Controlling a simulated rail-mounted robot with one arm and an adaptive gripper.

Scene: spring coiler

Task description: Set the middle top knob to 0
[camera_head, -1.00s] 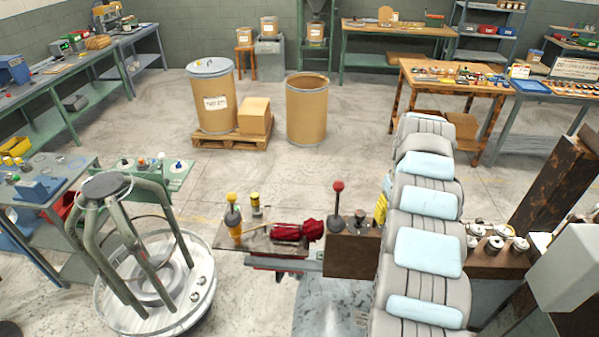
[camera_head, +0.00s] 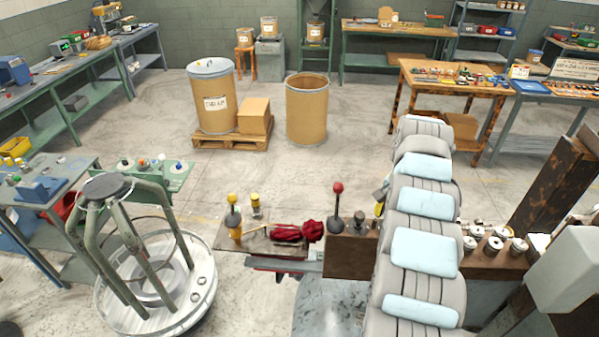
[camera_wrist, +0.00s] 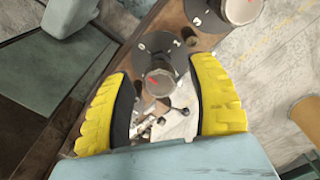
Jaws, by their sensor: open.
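In the wrist view a grey metal knob (camera_wrist: 160,81) with a red mark sits on a round dark dial plate (camera_wrist: 157,50) with white markings. A second, similar knob (camera_wrist: 241,9) is at the top edge, partly cut off. My gripper (camera_wrist: 157,68) is open, its yellow fingers on either side of the first knob. I cannot tell whether they touch it, nor which numeral the red mark faces. In the head view my gripper (camera_head: 379,207) is mostly hidden behind my arm; a small knob (camera_head: 359,220) stands just left of it.
A brown panel (camera_head: 350,255) carries the small knob and a red-topped lever (camera_head: 337,203). Several light-capped round parts (camera_head: 495,243) stand right of my arm. A shelf (camera_head: 240,243) with a red cloth (camera_head: 290,233) lies to the left. Open floor lies beyond.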

